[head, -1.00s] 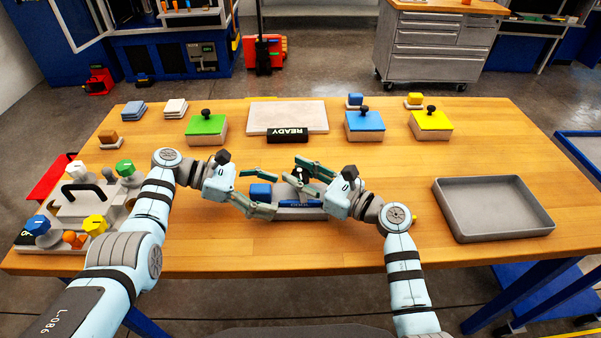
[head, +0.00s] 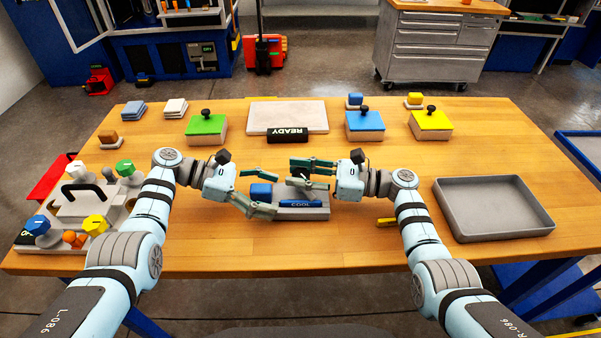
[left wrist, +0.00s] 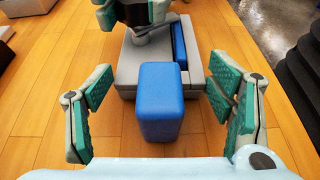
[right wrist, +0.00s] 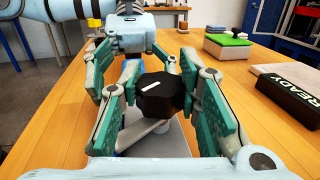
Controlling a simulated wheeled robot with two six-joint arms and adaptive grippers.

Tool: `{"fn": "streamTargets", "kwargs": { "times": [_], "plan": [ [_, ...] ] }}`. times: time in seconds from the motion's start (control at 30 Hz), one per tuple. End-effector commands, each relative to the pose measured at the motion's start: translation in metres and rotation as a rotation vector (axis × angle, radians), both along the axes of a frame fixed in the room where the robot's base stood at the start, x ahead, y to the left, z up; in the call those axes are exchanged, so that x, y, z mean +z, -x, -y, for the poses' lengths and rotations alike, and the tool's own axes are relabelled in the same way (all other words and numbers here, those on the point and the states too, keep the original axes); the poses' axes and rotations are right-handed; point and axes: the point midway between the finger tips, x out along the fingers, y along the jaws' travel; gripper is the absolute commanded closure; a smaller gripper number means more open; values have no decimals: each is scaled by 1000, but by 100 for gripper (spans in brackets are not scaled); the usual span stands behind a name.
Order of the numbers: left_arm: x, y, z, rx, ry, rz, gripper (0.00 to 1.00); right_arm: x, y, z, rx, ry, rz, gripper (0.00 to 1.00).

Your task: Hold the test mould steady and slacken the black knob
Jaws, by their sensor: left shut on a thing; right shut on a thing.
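The test mould (head: 318,213) is a grey block on the table's front middle, with a blue block (left wrist: 160,105) at one end and a blue COOL plate (head: 301,203) along its side. The black knob (right wrist: 160,97) has a white mark on top and sits above a grey lever on the mould.
A grey fixture (head: 70,206) with coloured knobs stands left. Green (head: 206,128), blue (head: 365,124) and yellow (head: 431,122) lidded boxes and a pale READY plate (head: 287,112) stand at the back. An empty grey tray (head: 492,235) lies right. The front table edge is clear.

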Motion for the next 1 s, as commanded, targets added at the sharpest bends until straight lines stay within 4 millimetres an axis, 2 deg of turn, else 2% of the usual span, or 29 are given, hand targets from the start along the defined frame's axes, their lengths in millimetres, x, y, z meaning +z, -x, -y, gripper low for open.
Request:
{"fn": "streamTargets", "kwargs": {
  "times": [0.2, 0.23, 0.37, 0.63, 0.73, 0.87, 1.0],
  "plan": [
    [2, 0, 1, -5, 6, 3, 70, -1, 0, 0, -4, 3, -3, 97],
    [2, 0, 1, -4, 6, 4, 70, -1, 0, 0, -4, 3, -3, 68],
    [2, 0, 1, -3, 5, 3, 70, -1, 0, 0, -3, 2, -2, 48],
    [1, 0, 0, -1, 2, 2, 70, 0, 0, 0, -2, 1, -1, 48],
    [1, 0, 0, 1, 2, 1, 70, -1, 1, 8, -4, 2, -1, 48],
    [1, 0, 0, 1, 2, 1, 70, -1, 6, 34, -5, 4, -2, 48],
    [1, 0, 0, 1, 2, 1, 70, -1, 14, 74, -5, 5, -2, 48]
  ]
}}
